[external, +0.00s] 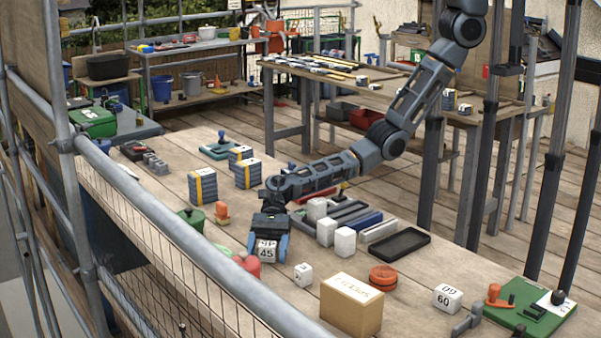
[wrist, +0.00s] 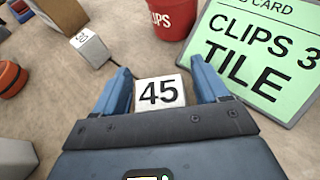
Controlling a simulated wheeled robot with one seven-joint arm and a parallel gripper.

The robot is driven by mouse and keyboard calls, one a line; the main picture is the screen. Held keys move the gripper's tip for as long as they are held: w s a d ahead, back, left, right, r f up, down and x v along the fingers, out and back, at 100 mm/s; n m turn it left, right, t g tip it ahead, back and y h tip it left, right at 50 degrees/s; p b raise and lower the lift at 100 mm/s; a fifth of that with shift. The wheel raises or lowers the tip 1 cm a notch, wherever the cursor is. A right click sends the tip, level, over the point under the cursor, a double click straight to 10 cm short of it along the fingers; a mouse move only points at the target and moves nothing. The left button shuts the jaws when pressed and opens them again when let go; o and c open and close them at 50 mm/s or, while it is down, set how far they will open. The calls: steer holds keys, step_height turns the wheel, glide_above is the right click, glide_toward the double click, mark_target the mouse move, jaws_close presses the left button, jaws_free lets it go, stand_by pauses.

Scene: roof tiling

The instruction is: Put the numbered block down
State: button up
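I cannot tell whether the block's underside touches the bench. A smaller white numbered block (external: 303,274) stands to the right; it also shows in the wrist view (wrist: 91,47). A block numbered 60 (external: 448,298) is farther right.
A red CLIPS pot (wrist: 173,18) and a green card (wrist: 262,50) lie beyond the fingers in the wrist view. A cardboard box (external: 351,305), orange disc (external: 383,277) and black tray (external: 395,245) are to the right. Bare bench (external: 285,312) lies in front of the small block.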

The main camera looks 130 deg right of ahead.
steer(key=shift+r, duration=0.2)
steer(key=v, duration=1.1)
steer(key=shift+s+d+r, duration=0.1)
steer(key=shift+s+d, duration=0.05)
steer(key=shift+s, duration=0.05)
steer(key=shift+s+d+r, duration=0.1)
steer(key=shift+s+d, duration=0.05)
steer(key=shift+c, duration=0.2)
stand_by(0.9)
steer(key=shift+c, duration=0.7)
